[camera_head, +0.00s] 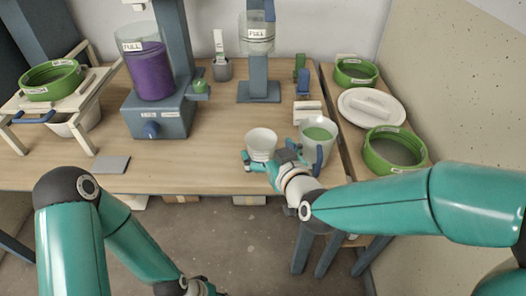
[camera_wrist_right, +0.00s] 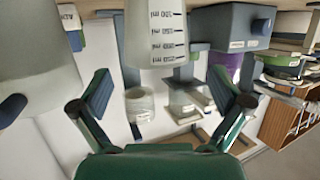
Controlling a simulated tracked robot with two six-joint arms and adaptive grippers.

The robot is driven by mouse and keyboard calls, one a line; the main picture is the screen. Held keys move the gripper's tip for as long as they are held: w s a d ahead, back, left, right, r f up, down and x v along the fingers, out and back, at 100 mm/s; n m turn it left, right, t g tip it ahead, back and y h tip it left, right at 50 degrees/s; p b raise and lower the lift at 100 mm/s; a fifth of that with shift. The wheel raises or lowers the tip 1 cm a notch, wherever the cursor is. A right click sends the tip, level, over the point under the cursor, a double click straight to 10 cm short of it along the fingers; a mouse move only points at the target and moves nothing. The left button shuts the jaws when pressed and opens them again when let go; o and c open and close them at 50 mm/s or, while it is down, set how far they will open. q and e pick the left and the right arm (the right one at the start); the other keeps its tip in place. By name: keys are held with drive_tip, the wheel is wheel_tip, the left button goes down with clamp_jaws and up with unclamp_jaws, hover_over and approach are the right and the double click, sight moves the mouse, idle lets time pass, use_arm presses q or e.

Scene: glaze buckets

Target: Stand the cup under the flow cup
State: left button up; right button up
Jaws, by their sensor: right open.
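The white cup (camera_head: 262,141) stands upright near the front edge of the bench. In the right wrist view the cup (camera_wrist_right: 155,30) shows upside down with its ml marks. My right gripper (camera_head: 268,158) is open just in front of the cup, a finger towards each side of it; I cannot tell whether they touch it. Its spread fingers also show in the right wrist view (camera_wrist_right: 160,80). My left gripper (camera_head: 203,287) is only partly in view at the bottom edge.
A jug (camera_head: 317,132) of green liquid with a blue handle stands close right of the cup. A mixer (camera_head: 160,115) with a purple bucket is at the left. Green sieves (camera_head: 394,150) and a white lid (camera_head: 371,108) are right. Bench space before the stand is clear.

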sight(256, 136)
drive_tip(key=shift+f+x, duration=0.15)
drive_tip(key=shift+x, duration=1.25)
drive_tip(key=shift+f+x, duration=0.15)
drive_tip(key=shift+x, duration=1.25)
drive_tip(key=shift+d, duration=0.2)
drive_tip(key=c, duration=1.1)
drive_tip(key=shift+r, duration=0.1)
